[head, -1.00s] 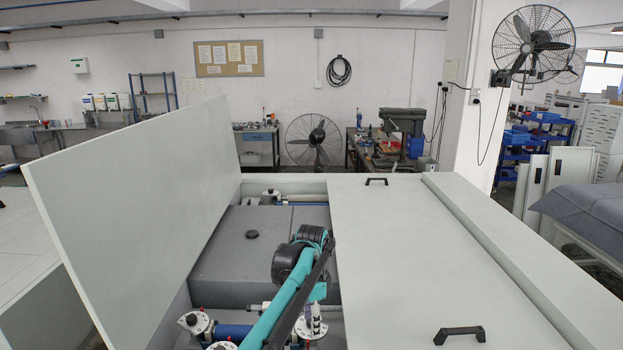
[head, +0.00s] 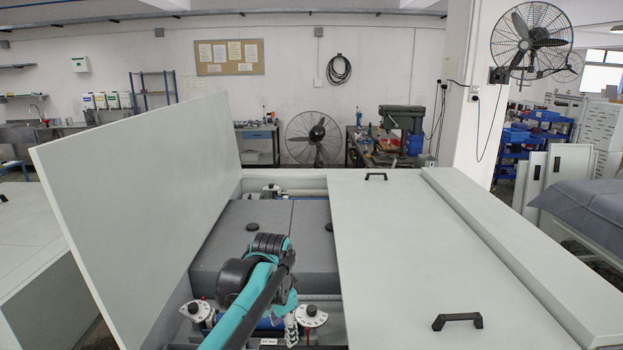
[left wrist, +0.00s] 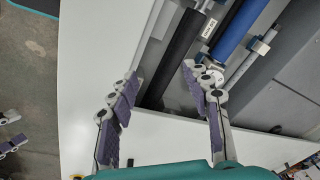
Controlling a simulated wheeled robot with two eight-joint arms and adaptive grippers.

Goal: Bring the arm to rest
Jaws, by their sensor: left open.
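My left arm (head: 245,300) is teal and black and bends over the opened processor in the head view. My left gripper (head: 290,330) is partly hidden behind the arm, low in the frame above the machine's front pipework. In the left wrist view my left gripper (left wrist: 162,76) has its two purple-padded fingers spread apart with nothing between them. Below the fingers are the white rim of the machine and its pipes.
The raised white lid (head: 140,210) stands tilted on the left. A closed white panel (head: 400,240) with black handles covers the right side. Grey tank covers (head: 265,225) lie in the open bay. A blue pipe (left wrist: 240,25) runs near the fingers.

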